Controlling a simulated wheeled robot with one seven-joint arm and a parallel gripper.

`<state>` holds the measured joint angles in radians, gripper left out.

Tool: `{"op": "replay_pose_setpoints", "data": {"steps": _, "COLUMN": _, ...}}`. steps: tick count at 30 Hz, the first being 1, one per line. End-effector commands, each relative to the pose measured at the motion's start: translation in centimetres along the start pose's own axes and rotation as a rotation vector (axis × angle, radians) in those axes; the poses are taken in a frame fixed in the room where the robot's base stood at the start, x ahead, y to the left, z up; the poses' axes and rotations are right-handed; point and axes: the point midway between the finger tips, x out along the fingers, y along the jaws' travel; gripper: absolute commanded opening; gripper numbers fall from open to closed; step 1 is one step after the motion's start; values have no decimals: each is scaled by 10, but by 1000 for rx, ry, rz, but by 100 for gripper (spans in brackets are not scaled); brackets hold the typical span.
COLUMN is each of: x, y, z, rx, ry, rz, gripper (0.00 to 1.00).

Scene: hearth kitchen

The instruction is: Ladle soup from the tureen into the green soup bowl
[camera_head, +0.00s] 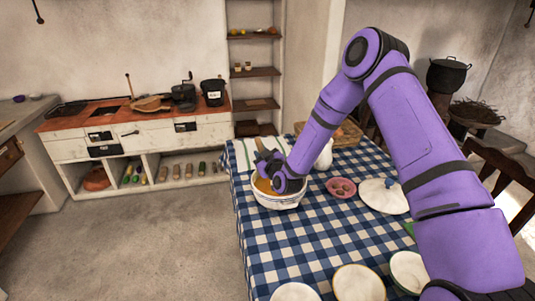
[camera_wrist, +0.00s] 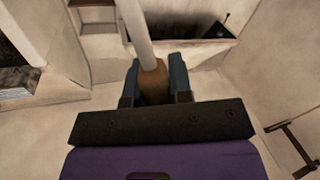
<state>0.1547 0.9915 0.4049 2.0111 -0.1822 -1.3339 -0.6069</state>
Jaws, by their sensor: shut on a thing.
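The white tureen (camera_head: 278,203) stands on the table's left part, with orange soup (camera_head: 264,186) showing inside. My gripper (camera_head: 267,161) is above its far side. In the wrist view my gripper (camera_wrist: 154,88) is shut on the brown grip of the ladle (camera_wrist: 153,84), whose pale rod (camera_wrist: 137,30) runs up out of the picture. The ladle's bowl is not visible; my wrist hides part of the tureen. A pale bowl with a greenish outer side (camera_head: 407,272), at the table's front right, looks like the green soup bowl; my arm partly covers it.
A cream bowl (camera_head: 358,284) and a white bowl (camera_head: 295,293) stand at the front edge. A white lid with a blue knob (camera_head: 383,197) and a pink dish (camera_head: 341,188) lie right of the tureen. A white jug (camera_head: 325,156) stands behind. The checked cloth (camera_head: 312,246) is clear in the middle.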

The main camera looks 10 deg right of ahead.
Motion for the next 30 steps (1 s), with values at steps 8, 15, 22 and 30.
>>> {"op": "replay_pose_setpoints", "data": {"steps": 8, "x": 0, "y": -16, "z": -12, "rx": -108, "ry": 2, "rz": 1, "gripper": 0}}
{"op": "replay_pose_setpoints", "data": {"steps": 15, "x": 0, "y": -9, "z": -32, "rx": -107, "ry": 3, "rz": 1, "gripper": 0}}
{"op": "replay_pose_setpoints", "data": {"steps": 22, "x": 0, "y": -3, "z": -51, "rx": -106, "ry": 2, "rz": 2, "gripper": 0}}
{"op": "replay_pose_setpoints", "data": {"steps": 30, "x": 0, "y": 4, "z": -73, "rx": -106, "ry": 3, "rz": 1, "gripper": 0}}
